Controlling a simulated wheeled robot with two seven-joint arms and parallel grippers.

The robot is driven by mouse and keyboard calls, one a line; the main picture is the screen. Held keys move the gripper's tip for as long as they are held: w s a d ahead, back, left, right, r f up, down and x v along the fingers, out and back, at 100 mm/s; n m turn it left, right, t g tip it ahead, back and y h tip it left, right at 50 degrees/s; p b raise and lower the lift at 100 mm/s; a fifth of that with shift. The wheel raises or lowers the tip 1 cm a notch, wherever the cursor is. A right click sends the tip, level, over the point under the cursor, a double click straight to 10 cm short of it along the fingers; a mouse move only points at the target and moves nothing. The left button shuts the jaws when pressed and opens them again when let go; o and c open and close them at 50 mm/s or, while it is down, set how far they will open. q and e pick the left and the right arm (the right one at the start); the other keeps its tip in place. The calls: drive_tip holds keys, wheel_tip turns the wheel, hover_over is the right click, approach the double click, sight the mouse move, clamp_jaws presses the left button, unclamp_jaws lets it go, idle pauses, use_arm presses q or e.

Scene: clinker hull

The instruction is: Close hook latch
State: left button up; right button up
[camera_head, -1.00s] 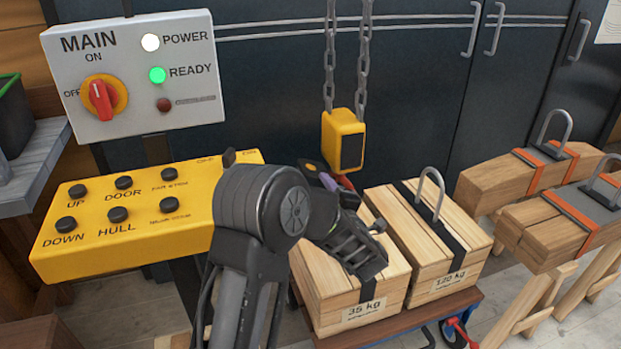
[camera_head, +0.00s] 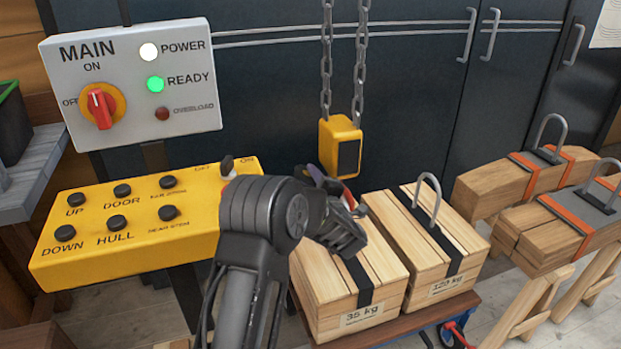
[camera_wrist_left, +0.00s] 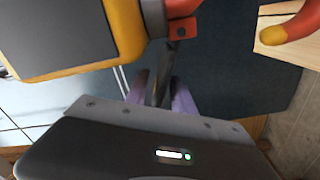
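The yellow hoist block (camera_head: 341,147) hangs from two chains above the crates. It also fills the upper left of the left wrist view (camera_wrist_left: 70,35). The red hook has a yellow tip and shows at the right of that view (camera_wrist_left: 302,22); in the head view my arm mostly hides it. A thin dark bar, seemingly the latch (camera_wrist_left: 163,75), runs down from the red hook mount. My left gripper (camera_head: 318,175) is just below the block. Its purple fingers (camera_wrist_left: 160,92) stand apart on either side of the bar; contact is unclear. My right gripper is out of view.
Two wooden weight crates, 35 kg (camera_head: 335,285) and 120 kg (camera_head: 445,250), stand below on a trolley. The yellow button panel (camera_head: 140,222) and the grey main switch box (camera_head: 130,125) are at left. Strapped timber (camera_head: 545,235) rests at right. Dark cabinets stand behind.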

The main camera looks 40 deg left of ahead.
use_arm(q)
drive_tip(key=shift+c, duration=0.2)
drive_tip(key=c, duration=0.6)
clamp_jaws()
drive_tip(key=shift+w+r, duration=0.1)
drive_tip(key=shift+r, duration=0.15)
